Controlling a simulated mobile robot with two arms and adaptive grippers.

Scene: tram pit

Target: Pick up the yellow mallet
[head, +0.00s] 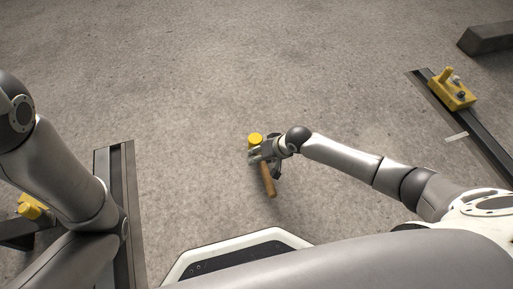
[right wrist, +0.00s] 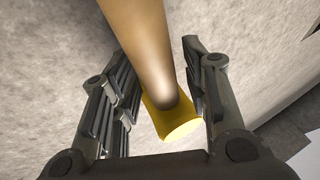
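The yellow mallet has a yellow head (head: 255,138) and a brown wooden handle (head: 268,180). In the head view it is near the middle, its handle pointing toward my base. My right gripper (head: 262,156) is at the mallet, with its fingers on both sides of the handle close to the head. In the right wrist view the handle (right wrist: 145,45) runs between the two fingers (right wrist: 158,85), and the yellow head (right wrist: 175,120) lies between them. My left gripper is not in view.
A dark rail (head: 117,180) lies on the left, with a yellow block (head: 31,206) near it. Another rail (head: 473,128) on the right has a yellow fixture (head: 452,89). A dark beam (head: 485,38) lies at upper right. The concrete floor (head: 220,80) between is clear.

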